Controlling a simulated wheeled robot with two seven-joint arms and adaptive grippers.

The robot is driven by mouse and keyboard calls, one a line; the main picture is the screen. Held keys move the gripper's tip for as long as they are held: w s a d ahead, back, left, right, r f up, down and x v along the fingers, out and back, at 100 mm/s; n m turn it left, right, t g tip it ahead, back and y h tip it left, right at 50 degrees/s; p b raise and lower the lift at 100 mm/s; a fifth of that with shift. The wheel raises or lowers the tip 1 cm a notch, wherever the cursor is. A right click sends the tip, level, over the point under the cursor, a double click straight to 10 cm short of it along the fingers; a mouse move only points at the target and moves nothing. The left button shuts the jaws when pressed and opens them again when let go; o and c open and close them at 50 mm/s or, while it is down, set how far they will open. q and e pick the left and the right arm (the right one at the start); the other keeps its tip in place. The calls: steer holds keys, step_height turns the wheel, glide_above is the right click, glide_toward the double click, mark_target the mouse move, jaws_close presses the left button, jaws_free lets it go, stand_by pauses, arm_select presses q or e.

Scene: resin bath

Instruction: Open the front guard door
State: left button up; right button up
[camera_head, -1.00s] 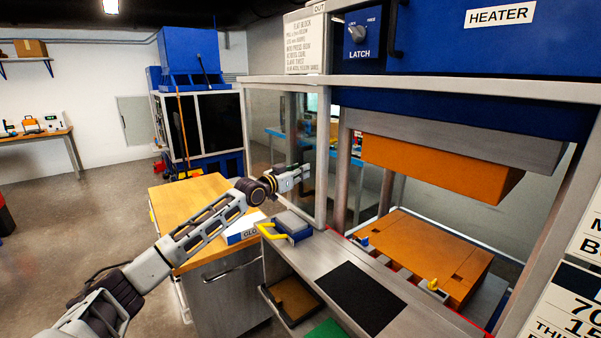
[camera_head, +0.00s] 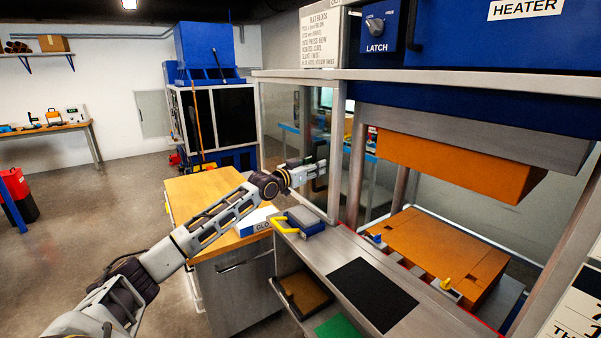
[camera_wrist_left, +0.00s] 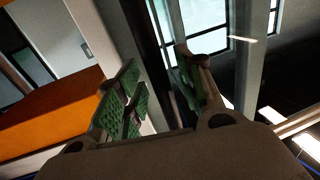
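The front guard door (camera_head: 305,130) seems to be the clear panel in a grey metal frame at the left of the press. It stands to the left of the orange platens, and no panel shows across the front opening. My left gripper (camera_head: 321,170) is at the lower right part of this panel, beside a dark upright handle. In the left wrist view my left gripper (camera_wrist_left: 157,60) has its green-padded fingers apart, with a dark bar (camera_wrist_left: 160,50) running between or behind them. I cannot tell whether they touch it. My right gripper is out of view.
The upper orange platen (camera_head: 450,165) hangs over the lower one (camera_head: 440,250). A grey shelf with a black mat (camera_head: 372,293) runs along the front. A yellow-handled block (camera_head: 300,222) lies at its left end, next to a wooden-topped cabinet (camera_head: 200,195). Open floor lies further left.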

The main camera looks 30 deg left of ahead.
arm_select(q)
steer(key=shift+s, duration=0.1)
steer(key=s+a, duration=0.2)
steer(key=s, duration=0.9)
steer(key=shift+s+a, duration=0.15)
steer(key=shift+a, duration=0.05)
stand_by(1.5)
steer(key=shift+m, duration=0.3)
stand_by(0.6)
